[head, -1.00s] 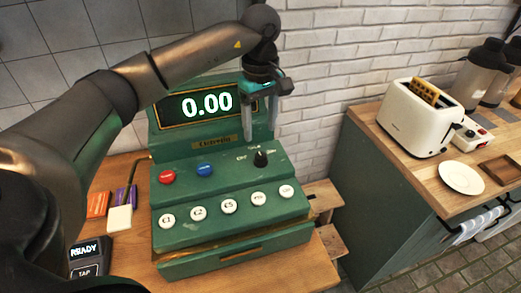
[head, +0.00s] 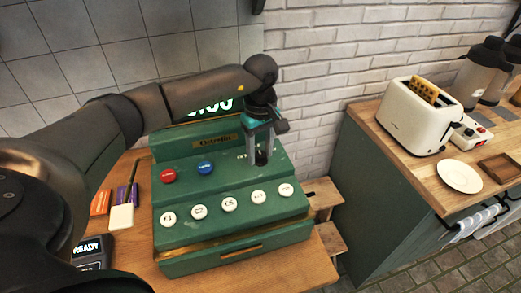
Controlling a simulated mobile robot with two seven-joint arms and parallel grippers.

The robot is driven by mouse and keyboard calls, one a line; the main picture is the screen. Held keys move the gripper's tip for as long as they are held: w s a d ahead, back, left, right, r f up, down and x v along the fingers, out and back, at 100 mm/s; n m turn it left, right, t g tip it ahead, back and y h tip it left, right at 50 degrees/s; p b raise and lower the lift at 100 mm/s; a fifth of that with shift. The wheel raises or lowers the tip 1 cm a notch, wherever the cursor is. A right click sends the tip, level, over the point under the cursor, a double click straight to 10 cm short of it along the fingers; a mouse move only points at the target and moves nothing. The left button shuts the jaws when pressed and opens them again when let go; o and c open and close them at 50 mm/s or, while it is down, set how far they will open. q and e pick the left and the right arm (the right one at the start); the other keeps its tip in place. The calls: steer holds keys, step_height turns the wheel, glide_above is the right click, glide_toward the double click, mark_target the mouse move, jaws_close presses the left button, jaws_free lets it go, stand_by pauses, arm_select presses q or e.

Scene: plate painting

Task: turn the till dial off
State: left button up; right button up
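The green till (head: 232,234) stands on the wooden counter, its display partly hidden behind my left arm. The small black till dial (head: 261,156) is on the till's sloped upper panel, to the right of the red and blue buttons. My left gripper (head: 261,161) points down over the dial, with its fingers apart on either side of it. I cannot tell whether the fingers touch the dial. The dial's pointer and most of its labels are hidden by the fingers. My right gripper is not in view.
A red button (head: 168,176), a blue button (head: 206,167) and a row of white keys (head: 229,204) lie close to the dial. A card reader (head: 91,251) is at the lower left. A toaster (head: 418,117) and a plate (head: 460,176) stand on the right counter.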

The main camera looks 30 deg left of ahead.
arm_select(q)
jaws_close()
stand_by(0.5)
steer(key=n+b, duration=0.1)
steer(key=n, duration=0.2)
steer(key=shift+n, duration=0.4)
steer(key=n, duration=0.4)
steer(key=shift+n, duration=0.4)
steer(key=shift+r+n, duration=0.1)
steer(key=shift+n, duration=0.2)
steer(key=shift+o, duration=1.5)
jaws_free()
